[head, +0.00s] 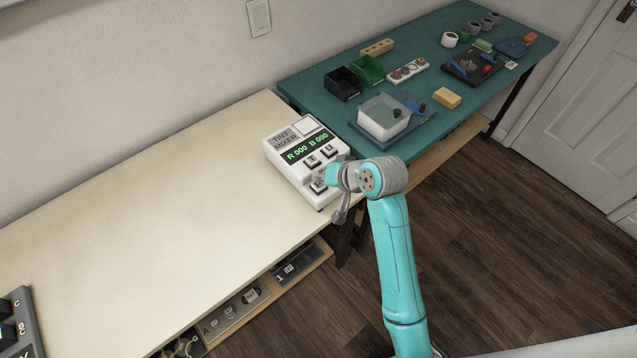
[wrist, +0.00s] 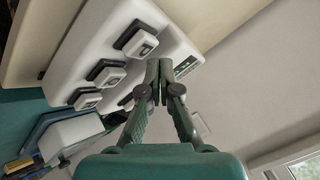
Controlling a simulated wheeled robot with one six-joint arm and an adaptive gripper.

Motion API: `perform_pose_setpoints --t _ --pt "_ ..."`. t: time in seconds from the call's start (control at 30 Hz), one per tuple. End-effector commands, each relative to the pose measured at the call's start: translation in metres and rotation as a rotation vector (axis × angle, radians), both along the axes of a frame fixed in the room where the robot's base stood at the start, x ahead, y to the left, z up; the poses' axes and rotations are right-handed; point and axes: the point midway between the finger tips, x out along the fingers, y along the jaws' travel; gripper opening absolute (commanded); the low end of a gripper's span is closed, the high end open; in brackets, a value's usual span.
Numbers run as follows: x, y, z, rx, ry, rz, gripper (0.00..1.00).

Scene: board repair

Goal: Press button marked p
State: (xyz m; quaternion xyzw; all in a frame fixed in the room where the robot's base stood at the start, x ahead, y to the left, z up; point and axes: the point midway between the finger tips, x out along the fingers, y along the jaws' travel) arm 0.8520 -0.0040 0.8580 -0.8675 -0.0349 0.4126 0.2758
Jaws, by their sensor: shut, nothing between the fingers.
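The white tint mixer (head: 286,164) stands at the right end of the cream bench, with a green-lit display and several square buttons. In the wrist view its nearest button (wrist: 140,43) bears a mark that looks like a P, seen at an angle. Two more buttons, a middle one (wrist: 107,75) and a lower one (wrist: 88,99), have marks too small to read surely. My gripper (wrist: 160,75) is shut and empty, its fingertips over the panel, to the right of and below the P-like button in the wrist view. I cannot tell whether they touch the panel. My arm hides part of the mixer in the head view.
The cream bench (head: 150,200) is mostly clear left of the mixer. A dark keyed device (head: 22,325) sits at its lower left. The teal table (head: 440,120) to the right holds a clear bin (head: 383,118), a yellow sponge (head: 447,98) and other parts.

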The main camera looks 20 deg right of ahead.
Motion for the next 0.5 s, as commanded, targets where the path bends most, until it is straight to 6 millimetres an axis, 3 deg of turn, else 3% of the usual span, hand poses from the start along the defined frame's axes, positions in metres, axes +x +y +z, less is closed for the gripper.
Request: perform_pose_setpoints --t 0.5 --pt "-0.0002 0.0000 -0.0076 0.000 0.000 0.000 0.00"
